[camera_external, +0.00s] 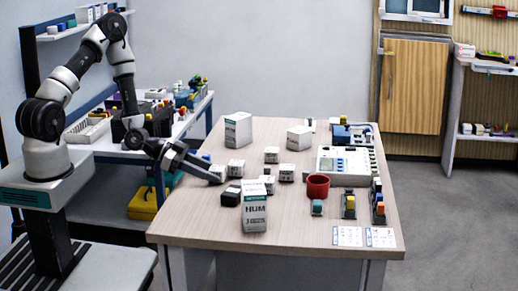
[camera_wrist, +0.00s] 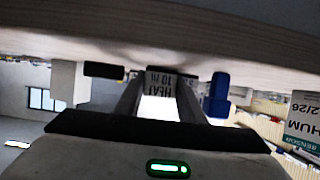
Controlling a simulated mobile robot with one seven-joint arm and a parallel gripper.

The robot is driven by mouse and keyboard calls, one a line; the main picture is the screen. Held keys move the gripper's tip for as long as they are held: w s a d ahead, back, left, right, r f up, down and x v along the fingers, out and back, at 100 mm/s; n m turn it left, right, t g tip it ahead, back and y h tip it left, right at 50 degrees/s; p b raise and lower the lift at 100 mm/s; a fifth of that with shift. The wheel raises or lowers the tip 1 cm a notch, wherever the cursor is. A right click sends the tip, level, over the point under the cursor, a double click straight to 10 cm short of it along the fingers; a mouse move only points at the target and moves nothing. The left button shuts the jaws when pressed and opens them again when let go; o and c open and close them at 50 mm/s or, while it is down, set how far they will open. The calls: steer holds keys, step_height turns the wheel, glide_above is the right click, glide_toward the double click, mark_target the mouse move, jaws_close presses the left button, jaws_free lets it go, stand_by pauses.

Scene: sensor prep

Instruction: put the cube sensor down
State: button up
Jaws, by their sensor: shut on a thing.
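My gripper (camera_external: 208,172) reaches low over the left part of the wooden table (camera_external: 190,215). It is shut on a small white cube sensor (camera_external: 217,173). In the wrist view the cube sensor (camera_wrist: 161,80) sits between the two fingers, with dark print reading roughly "HEAT 10", upside down. The tabletop (camera_wrist: 150,30) fills the top of that inverted view, very close to the cube; I cannot tell whether they touch.
Another white cube (camera_external: 236,168) stands just right of my gripper. A black block (camera_external: 231,196) and a tall HUM box (camera_external: 254,207) are nearer the front. The front left tabletop is clear.

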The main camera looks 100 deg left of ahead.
steer(key=r, duration=0.3)
steer(key=r+p, duration=0.1)
steer(key=r, duration=0.2)
steer(key=w+r+p, duration=0.1)
steer(key=r, duration=0.3)
steer(key=shift+a, duration=0.2)
steer(key=w+a+r+n+y+b, duration=0.1)
steer(key=w+a+r, duration=0.1)
steer(key=w, duration=0.5)
steer(key=w+a+r+n+y+b, duration=0.1)
steer(key=w+a+y, duration=0.1)
steer(key=w, duration=0.5)
steer(key=w+d+r+n+g+y+b, duration=0.1)
steer(key=w+d+r+n+y+b, duration=0.15)
steer(key=w, duration=0.85)
steer(key=n+g+y+b, duration=0.3)
steer(key=n+y, duration=0.1)
steer(key=n, duration=0.1)
glide_above(318, 230)
step_height(318, 230, down, 5)
steer(key=shift+m, duration=0.25)
step_height(318, 230, down, 10)
steer(key=b, duration=0.3)
steer(key=shift+f, duration=0.2)
steer(key=shift+d+r, duration=0.1)
